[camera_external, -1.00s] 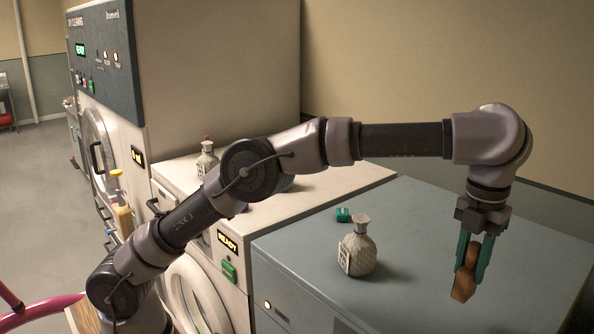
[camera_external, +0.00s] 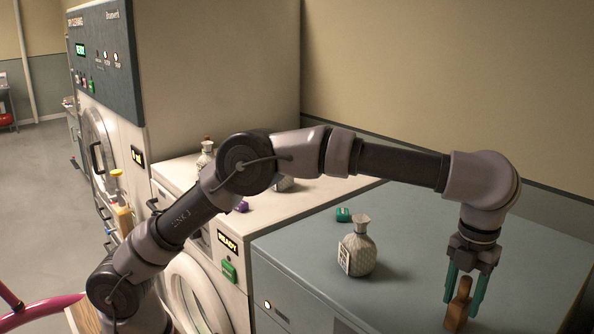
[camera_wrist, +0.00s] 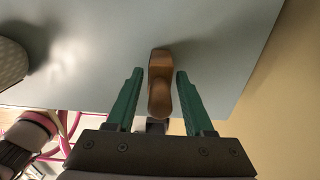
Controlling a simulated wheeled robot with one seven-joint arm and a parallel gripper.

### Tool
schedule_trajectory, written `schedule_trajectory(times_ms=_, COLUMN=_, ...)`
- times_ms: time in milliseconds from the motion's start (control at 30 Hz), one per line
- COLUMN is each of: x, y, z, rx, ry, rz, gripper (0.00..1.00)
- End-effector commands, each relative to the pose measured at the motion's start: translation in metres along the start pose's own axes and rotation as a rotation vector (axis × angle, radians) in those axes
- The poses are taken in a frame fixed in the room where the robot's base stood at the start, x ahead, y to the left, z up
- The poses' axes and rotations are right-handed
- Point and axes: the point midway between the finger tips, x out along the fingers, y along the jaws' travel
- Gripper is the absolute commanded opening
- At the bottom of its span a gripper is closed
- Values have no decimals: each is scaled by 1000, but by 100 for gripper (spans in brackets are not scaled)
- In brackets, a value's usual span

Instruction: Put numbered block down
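The numbered block is a brown, wooden-looking piece (camera_external: 459,304); no number can be read on it. It stands on the grey machine top (camera_external: 415,228) near the front right. It also shows in the wrist view (camera_wrist: 160,84). My gripper (camera_external: 462,316) points down around the block, with its green fingers spread on either side. In the wrist view, my gripper (camera_wrist: 159,74) is open, with a gap between the block and each finger. The exact contact at the block's foot is hard to see.
A small purple item (camera_external: 241,207) and another bottle (camera_external: 206,160) are on the white machine. The grey top's middle is clear.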

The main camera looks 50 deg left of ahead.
Motion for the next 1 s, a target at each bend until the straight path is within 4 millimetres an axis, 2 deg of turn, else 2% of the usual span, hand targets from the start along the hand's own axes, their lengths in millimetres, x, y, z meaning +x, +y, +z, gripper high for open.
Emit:
schedule_trajectory(times_ms=333, x=-2, y=0, z=0, rx=0, ry=0, rz=-1, gripper=64)
schedule_trajectory(times_ms=467, x=-11, y=-1, z=0, rx=0, ry=0, rz=-3, gripper=64)
schedule_trajectory(times_ms=800, x=-82, y=-2, z=0, rx=1, ry=-1, rz=-4, gripper=64)
schedule_trajectory(times_ms=1000, x=-107, y=-2, z=-1, rx=0, ry=4, rz=-1, gripper=64)
